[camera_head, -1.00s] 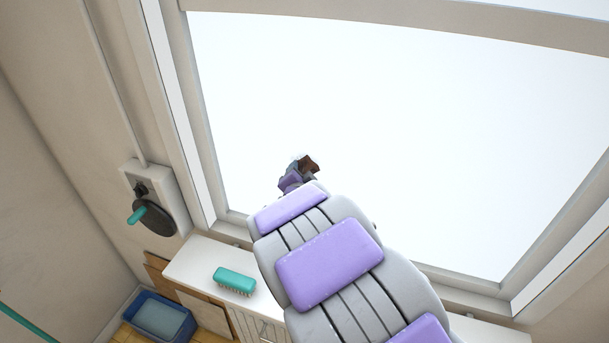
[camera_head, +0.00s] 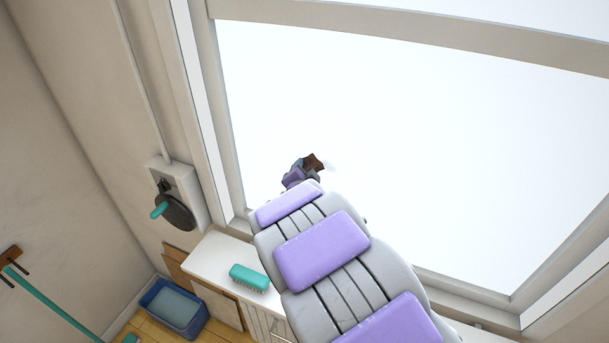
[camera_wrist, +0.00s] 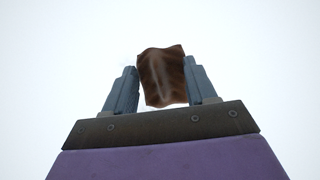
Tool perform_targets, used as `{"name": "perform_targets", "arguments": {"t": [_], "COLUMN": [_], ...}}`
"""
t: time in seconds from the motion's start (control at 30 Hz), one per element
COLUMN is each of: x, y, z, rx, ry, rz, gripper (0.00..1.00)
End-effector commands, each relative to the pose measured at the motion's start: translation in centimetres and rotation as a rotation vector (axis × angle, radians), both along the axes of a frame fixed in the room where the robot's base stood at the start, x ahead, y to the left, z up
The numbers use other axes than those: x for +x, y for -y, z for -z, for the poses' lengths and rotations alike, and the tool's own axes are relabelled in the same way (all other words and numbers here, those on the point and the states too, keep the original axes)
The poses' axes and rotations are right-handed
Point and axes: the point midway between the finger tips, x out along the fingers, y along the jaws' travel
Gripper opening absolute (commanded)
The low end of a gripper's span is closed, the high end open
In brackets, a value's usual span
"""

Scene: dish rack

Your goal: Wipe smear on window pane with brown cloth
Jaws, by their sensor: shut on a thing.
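The brown cloth (camera_head: 315,162) is held up in front of the large window pane (camera_head: 430,150). In the wrist view the cloth (camera_wrist: 163,77) is pinched between the two grey fingers of my gripper (camera_wrist: 164,88). My gripper (camera_head: 301,172) is small at the far end of my arm in the head view. A faint greyish smear (camera_head: 331,168) shows on the pane just right of the cloth. I cannot tell whether the cloth touches the glass.
A teal brush (camera_head: 249,278) lies on the white counter (camera_head: 222,256) below the window. A blue bin (camera_head: 174,308) and a teal-handled broom (camera_head: 50,300) are at lower left.

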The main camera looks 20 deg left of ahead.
Motion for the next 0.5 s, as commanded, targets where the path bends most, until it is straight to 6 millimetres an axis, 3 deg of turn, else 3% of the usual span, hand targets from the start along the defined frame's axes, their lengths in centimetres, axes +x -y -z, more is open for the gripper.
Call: {"name": "perform_targets", "arguments": {"t": [0.5], "x": [-0.2], "y": [3.4], "z": [0.3], "rx": [0.002], "ry": [0.000], "rz": [0.003], "gripper": [0.32]}}
